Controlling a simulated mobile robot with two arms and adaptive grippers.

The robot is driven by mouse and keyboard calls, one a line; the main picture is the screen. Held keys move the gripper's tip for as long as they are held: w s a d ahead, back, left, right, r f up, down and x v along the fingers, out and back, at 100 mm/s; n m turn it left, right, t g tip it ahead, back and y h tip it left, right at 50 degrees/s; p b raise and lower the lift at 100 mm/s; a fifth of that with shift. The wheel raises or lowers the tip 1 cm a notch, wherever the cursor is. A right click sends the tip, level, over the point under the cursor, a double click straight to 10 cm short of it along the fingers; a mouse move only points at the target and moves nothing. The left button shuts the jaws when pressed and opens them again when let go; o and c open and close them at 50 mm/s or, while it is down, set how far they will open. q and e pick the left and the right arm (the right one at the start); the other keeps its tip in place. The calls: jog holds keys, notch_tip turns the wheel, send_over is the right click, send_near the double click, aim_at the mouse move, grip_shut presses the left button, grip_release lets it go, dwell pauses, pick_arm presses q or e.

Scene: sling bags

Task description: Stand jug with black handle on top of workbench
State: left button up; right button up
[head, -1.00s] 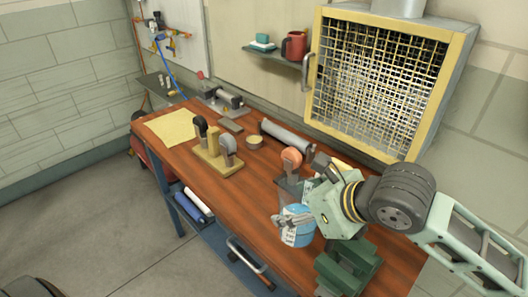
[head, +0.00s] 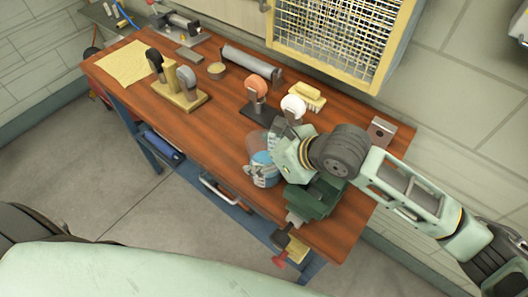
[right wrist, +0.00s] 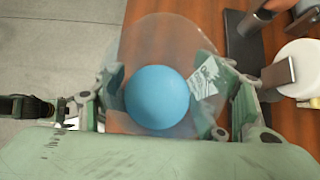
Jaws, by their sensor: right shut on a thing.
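A clear round vessel with a blue part and a white label (head: 263,170), seemingly the jug, is at the workbench's front edge in the head view. My right gripper (head: 254,172) is shut on it. In the right wrist view the clear, blue-centred vessel (right wrist: 158,97) sits between the two fingers (right wrist: 165,105). I cannot make out its black handle clearly, nor whether its base touches the wood. The workbench (head: 215,130) has a brown wooden top. My left gripper is not in view.
A green vise (head: 315,197) stands close right of the jug. Behind are a stand with an orange disc (head: 257,86), a white disc (head: 293,105) and a yellow brush (head: 300,95). Bare wood lies between the block and the jug.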

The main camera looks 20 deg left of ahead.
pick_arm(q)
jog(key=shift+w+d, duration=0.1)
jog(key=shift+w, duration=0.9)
pick_arm(e)
jog(key=shift+f, duration=0.1)
jog(key=o, duration=1)
jog(key=shift+f, duration=0.2)
jog(key=o, duration=0.5)
jog(key=shift+r, duration=0.1)
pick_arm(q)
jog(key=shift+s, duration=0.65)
pick_arm(e)
jog(key=shift+r, duration=0.15)
jog(key=b+v, duration=0.1)
jog(key=v, duration=1.1)
jog(key=shift+s+b, duration=0.1)
jog(key=shift+b, duration=0.3)
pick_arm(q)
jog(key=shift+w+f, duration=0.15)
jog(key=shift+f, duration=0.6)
